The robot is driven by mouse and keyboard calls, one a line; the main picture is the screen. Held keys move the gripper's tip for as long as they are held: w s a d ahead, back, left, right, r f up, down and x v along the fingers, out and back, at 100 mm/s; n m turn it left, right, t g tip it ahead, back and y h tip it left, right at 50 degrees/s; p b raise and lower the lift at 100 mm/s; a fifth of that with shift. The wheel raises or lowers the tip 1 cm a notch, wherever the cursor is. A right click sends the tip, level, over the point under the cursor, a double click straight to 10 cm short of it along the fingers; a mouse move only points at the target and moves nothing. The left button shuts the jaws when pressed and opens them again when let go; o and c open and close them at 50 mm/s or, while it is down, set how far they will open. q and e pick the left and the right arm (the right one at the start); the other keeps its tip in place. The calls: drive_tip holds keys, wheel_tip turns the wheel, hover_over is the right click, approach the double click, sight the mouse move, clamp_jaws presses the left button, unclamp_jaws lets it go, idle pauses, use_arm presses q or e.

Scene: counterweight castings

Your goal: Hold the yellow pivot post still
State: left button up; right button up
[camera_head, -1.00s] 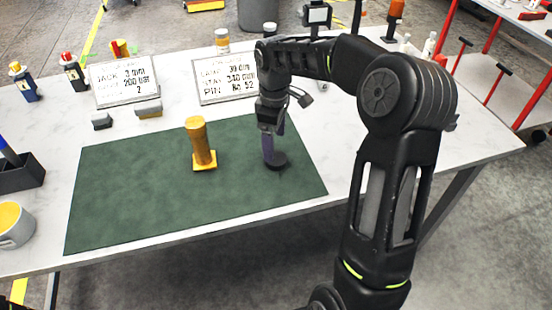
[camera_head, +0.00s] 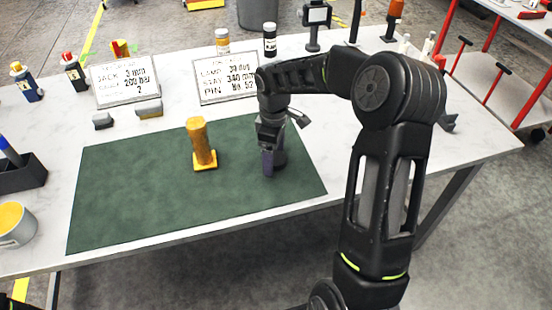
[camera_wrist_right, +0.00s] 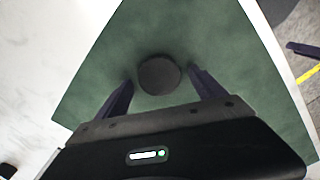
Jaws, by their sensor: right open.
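The yellow pivot post (camera_head: 201,143) stands upright on its square yellow foot on the green mat (camera_head: 130,205), in the head view. My right gripper (camera_head: 270,166) points down at the mat to the right of the post, apart from it. In the right wrist view my gripper (camera_wrist_right: 160,88) is open, its two dark purple fingers apart. A dark round piece (camera_wrist_right: 158,74) shows between and just beyond the fingertips, with no clear contact. In the head view the gripper largely hides that piece. The yellow post does not show in the wrist view. My left gripper is not in view.
Two sign boards (camera_head: 125,84) (camera_head: 226,84) stand behind the mat, with small grey and yellow blocks before the left one. Several bottles line the back. A cup (camera_head: 17,226) and a dark bin (camera_head: 20,172) are at left. The mat's front is clear.

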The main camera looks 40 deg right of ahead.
drive_tip(key=c, duration=1.4)
